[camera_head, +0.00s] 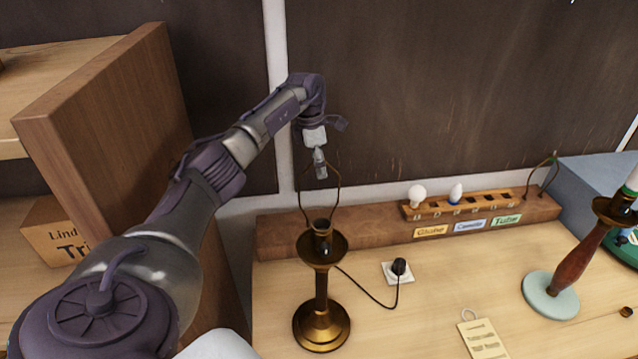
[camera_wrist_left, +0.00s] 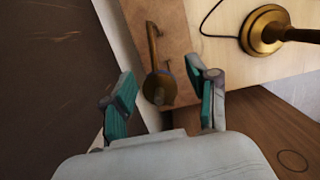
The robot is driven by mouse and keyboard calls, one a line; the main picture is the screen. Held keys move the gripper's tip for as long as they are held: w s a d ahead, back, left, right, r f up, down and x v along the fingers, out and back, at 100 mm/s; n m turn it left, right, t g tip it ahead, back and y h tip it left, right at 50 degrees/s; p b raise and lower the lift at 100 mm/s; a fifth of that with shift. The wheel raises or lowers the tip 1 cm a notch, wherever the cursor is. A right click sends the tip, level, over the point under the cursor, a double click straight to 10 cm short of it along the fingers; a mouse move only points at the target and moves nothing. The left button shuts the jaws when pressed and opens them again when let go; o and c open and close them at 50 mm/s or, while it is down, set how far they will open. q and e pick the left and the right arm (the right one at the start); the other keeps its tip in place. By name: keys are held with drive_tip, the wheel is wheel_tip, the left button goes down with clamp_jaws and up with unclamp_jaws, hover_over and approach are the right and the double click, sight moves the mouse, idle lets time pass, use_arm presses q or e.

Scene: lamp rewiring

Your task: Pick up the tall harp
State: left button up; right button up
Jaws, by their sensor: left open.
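A tall, thin wire harp (camera_head: 339,186) shows in the head view behind and above the socket of the brass lamp (camera_head: 322,325). Its foot is hidden behind the lamp. My left gripper (camera_head: 320,172) is at the harp's top, pointing down. In the left wrist view the harp appears nearly end-on as a bronze rod (camera_wrist_left: 154,48) with a rounded piece nearer the camera. It lies between the two open, green-padded fingers of the left gripper (camera_wrist_left: 163,98). I see no clear contact. My right gripper is not in view.
The wooden rail (camera_head: 385,228) carries a bulb rack (camera_head: 470,206) and, at its right end, another harp (camera_head: 543,178) with a green tip. A wooden lamp with a pale base (camera_head: 550,296) stands right. A black plug (camera_head: 399,267) sits in a socket. A tall wooden panel (camera_head: 110,115) stands left.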

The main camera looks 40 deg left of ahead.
use_arm(q)
clamp_jaws()
drive_tip(key=shift+r, duration=0.1)
